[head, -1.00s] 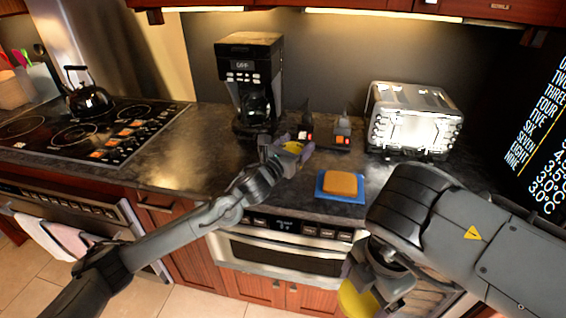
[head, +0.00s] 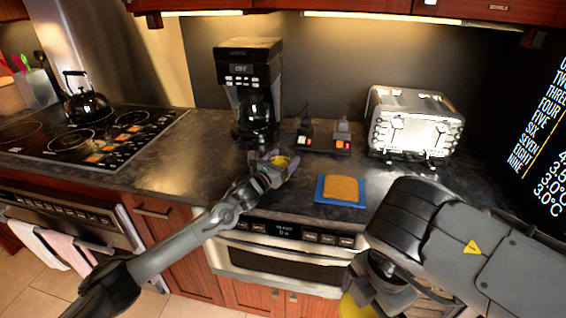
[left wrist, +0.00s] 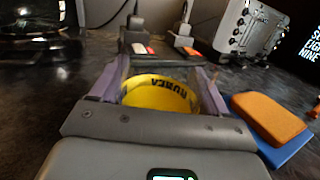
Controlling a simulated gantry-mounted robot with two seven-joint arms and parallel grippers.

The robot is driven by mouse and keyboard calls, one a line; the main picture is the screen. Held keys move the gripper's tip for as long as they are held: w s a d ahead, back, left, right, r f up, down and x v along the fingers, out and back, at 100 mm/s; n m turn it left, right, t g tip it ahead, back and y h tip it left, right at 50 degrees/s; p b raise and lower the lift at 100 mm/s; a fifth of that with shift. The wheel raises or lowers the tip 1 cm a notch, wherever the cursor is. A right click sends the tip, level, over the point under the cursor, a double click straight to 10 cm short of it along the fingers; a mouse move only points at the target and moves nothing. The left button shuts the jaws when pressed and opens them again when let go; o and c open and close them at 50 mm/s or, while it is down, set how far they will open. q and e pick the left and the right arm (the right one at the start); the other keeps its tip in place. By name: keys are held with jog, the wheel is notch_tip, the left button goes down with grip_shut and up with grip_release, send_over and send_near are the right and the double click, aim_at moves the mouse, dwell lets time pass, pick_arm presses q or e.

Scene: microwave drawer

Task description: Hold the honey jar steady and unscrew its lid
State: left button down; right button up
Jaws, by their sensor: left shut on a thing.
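The honey jar (head: 281,161) is a small yellow round thing with dark lettering; it shows larger in the left wrist view (left wrist: 158,95). My left gripper (head: 279,166) is shut on it, with one finger on each side, near the counter's front edge. The gripper hides the jar's lower part, and I cannot tell whether the jar touches the counter. My right gripper (head: 384,296) hangs low at the bottom of the head view, well apart from the jar. A yellow thing (head: 354,306) shows beside it, partly cut off; I cannot tell what it is or whether it is held.
An orange sponge-like block on a blue board (head: 322,198) lies right of the jar. A coffee maker (head: 249,85) and a toaster (head: 412,122) stand behind, with two small switch boxes (head: 305,139) between them. The stove with a kettle (head: 86,103) is left. Bare counter (head: 205,150) lies left of the jar.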

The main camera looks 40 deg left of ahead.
dwell(0.3)
pick_arm(q)
jog(key=shift+f, duration=0.2)
grip_release()
jog(key=shift+r, duration=0.1)
